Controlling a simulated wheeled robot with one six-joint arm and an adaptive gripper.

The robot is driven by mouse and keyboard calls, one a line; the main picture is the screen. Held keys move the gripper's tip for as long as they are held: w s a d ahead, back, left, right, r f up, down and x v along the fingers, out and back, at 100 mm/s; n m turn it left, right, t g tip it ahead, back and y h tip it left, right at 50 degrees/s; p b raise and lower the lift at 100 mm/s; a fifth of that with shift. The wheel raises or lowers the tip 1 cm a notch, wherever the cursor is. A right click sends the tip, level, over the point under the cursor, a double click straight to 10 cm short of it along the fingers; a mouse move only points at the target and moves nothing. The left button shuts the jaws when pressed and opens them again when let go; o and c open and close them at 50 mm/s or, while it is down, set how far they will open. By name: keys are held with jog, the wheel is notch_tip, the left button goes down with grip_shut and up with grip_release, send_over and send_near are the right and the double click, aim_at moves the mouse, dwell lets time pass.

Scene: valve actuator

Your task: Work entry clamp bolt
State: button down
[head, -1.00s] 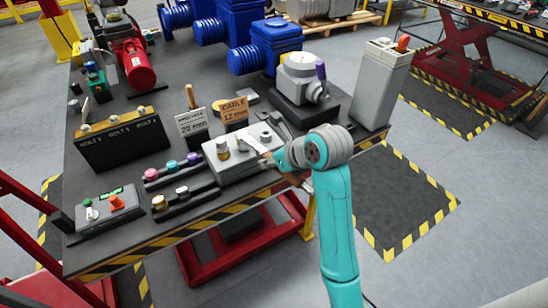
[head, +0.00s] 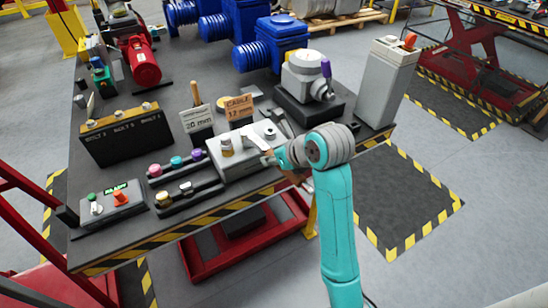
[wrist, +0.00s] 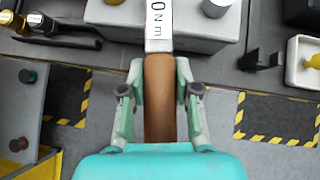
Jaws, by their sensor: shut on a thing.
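My gripper (wrist: 160,105) is shut around the brown handle (wrist: 159,90) of a torque wrench. Its white shaft (wrist: 158,25), marked "0 Nm", runs forward over a grey box. The wrench head is out of the wrist view. In the head view the gripper (head: 278,158) is at the right front of the grey box (head: 232,168), with the pale wrench shaft (head: 254,141) across its top. A brass fitting (head: 227,147) stands on the box near the shaft's far end. I cannot tell whether the wrench sits on the clamp bolt, which I cannot make out.
A bolt rack (head: 125,140), a control box (head: 110,205) and trays of coloured caps (head: 178,163) lie left. A grey actuator (head: 308,85) and tall grey box (head: 384,85) stand right.

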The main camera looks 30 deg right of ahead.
jog(key=shift+r, duration=2.3)
